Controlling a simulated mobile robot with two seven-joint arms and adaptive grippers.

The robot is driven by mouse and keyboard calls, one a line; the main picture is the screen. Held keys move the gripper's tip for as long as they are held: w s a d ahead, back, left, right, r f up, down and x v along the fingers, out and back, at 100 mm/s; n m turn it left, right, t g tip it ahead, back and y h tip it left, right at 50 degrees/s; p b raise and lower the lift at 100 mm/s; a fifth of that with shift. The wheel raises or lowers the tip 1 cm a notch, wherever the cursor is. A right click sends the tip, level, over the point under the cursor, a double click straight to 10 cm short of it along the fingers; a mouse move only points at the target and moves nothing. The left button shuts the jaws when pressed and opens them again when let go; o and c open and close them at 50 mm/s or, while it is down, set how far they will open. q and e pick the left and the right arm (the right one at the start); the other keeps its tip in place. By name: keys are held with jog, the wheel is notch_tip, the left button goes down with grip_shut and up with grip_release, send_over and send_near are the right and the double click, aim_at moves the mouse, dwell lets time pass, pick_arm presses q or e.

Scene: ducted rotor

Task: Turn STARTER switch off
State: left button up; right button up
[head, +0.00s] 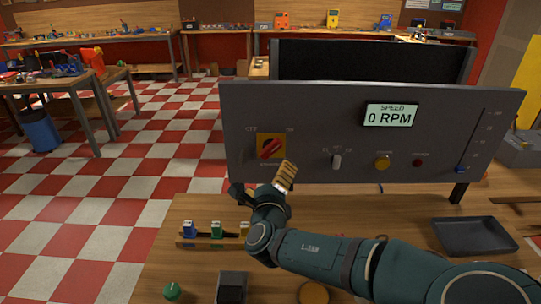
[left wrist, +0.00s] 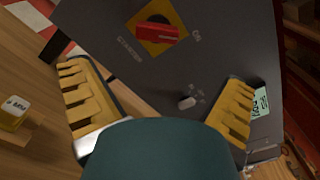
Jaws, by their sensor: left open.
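The STARTER switch (head: 271,148) is a red rotary knob on a yellow plate at the left of the grey control panel (head: 330,115). It also shows at the top of the left wrist view (left wrist: 157,33), where its red handle points towards the ON label. In the head view the OFF label is at its upper left and ON at its upper right. My left gripper (head: 285,177) is just below and right of the switch, apart from it. In the left wrist view its yellow ridged fingers (left wrist: 158,78) are wide open and empty, with the switch beyond them.
The panel also carries a toggle (head: 336,161), a yellow knob (head: 382,162), a red button (head: 418,162), a blue slider (head: 460,169) and a display (head: 390,115) reading 0 RPM. A black tray (head: 474,236) and a small block rack (head: 212,243) are on the wooden bench.

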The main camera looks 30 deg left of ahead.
aim_at(270, 151)
pick_arm(q)
jog(key=x, duration=0.9)
jog(key=b+x, duration=0.1)
jog(key=x, duration=0.3)
jog(key=shift+w+a+f, duration=0.15)
jog(key=shift+w+f, duration=0.15)
jog(key=shift+w, duration=0.05)
jog(key=c, duration=1)
